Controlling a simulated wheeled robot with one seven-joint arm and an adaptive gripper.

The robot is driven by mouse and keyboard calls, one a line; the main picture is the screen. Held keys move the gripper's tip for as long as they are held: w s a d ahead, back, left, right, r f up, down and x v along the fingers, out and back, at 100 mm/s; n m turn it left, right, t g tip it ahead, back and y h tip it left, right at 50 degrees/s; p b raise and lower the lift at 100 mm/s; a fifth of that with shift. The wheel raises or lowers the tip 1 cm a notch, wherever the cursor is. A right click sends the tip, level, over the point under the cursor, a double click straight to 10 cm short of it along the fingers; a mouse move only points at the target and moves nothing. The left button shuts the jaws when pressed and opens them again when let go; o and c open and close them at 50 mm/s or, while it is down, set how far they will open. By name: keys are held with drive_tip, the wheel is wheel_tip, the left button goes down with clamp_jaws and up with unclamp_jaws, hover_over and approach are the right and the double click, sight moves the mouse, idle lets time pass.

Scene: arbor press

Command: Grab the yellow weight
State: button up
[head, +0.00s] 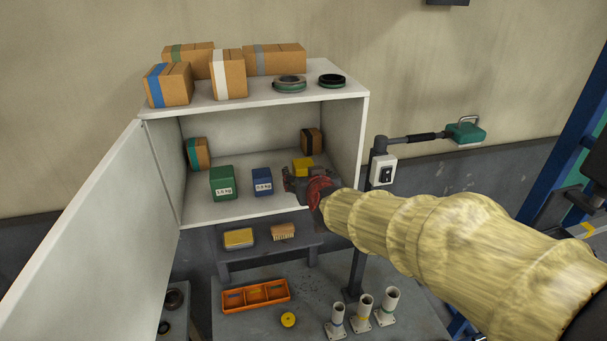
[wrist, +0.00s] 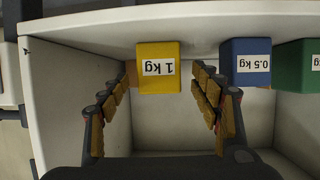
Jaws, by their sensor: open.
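The yellow weight (head: 303,166) stands on the shelf inside the open white cabinet, right of the blue weight. My gripper (head: 298,181) is inside the cabinet in front of it and hides its lower part in the head view. In the wrist view the yellow weight (wrist: 158,70) shows an upside-down "1 kg" label. My gripper (wrist: 166,76) is open, with one finger on each side of the weight.
A blue weight (head: 262,182) and a green weight (head: 223,183) stand to the left on the same shelf. The cabinet's right wall (head: 345,140) is close to my gripper. A small box (head: 311,141) stands behind. The cabinet door (head: 105,230) is open at left.

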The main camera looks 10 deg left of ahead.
drive_tip(key=x, duration=0.2)
drive_tip(key=shift+w+a+f, duration=0.1)
drive_tip(key=shift+w, duration=0.2)
drive_tip(key=shift+c, duration=1.3)
clamp_jaws()
